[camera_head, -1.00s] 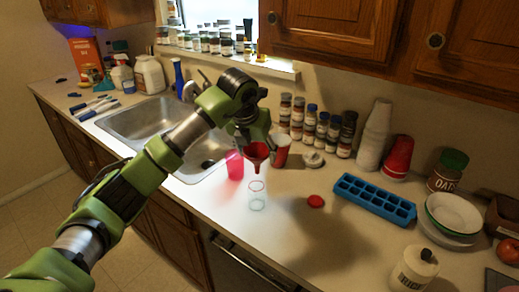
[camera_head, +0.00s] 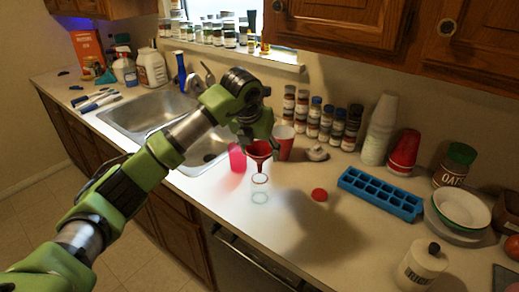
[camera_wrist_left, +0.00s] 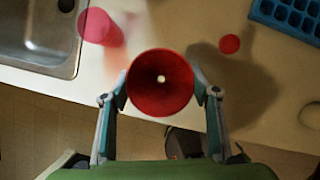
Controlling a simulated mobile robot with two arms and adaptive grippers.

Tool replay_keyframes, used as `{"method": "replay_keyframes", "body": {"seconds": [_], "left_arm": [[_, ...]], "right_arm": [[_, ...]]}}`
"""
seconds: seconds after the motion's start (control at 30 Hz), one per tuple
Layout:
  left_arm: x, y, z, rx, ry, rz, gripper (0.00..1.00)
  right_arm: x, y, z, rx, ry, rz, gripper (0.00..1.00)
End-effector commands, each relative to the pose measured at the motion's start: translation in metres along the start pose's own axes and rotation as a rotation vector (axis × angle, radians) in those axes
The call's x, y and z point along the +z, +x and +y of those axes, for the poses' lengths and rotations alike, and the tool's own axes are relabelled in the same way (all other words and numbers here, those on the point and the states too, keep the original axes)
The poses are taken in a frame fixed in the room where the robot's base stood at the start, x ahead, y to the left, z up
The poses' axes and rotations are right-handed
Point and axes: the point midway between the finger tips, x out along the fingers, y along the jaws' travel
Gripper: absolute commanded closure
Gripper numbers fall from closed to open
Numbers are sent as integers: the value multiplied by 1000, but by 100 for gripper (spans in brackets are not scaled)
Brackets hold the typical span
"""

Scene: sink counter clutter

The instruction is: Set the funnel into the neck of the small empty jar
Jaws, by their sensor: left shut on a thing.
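The red funnel (camera_head: 259,149) is held wide mouth up, spout down, by my left gripper (camera_head: 262,140). In the wrist view my left gripper (camera_wrist_left: 160,92) has its fingers closed on opposite sides of the red funnel (camera_wrist_left: 160,101), and a bright hole shows at its centre. The small clear jar (camera_head: 260,194) stands on the counter directly below the funnel in the head view. The spout tip looks close to the jar's rim; I cannot tell whether it has entered the neck. The jar is not distinguishable in the wrist view. My right gripper is not in view.
A red disc (camera_head: 319,195) and a blue ice tray (camera_head: 380,194) lie to the right. The sink (camera_head: 150,115) is left. Counter in front is clear.

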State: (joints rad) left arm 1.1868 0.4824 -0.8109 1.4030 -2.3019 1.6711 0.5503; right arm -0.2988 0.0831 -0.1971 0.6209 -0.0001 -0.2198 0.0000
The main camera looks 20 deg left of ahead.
Motion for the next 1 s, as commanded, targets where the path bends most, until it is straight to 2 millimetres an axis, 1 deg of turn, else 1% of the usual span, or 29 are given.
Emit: {"method": "replay_keyframes", "body": {"seconds": [0.03, 0.7, 1.0], "left_arm": [[-2, 5, 0, 0, 0, 0, 55], [-19, 41, 0, 1, 0, 0, 55], [-24, 52, 0, 0, -1, -1, 55]], "right_arm": [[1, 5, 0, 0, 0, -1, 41], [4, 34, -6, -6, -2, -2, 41], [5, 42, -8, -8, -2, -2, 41]]}}
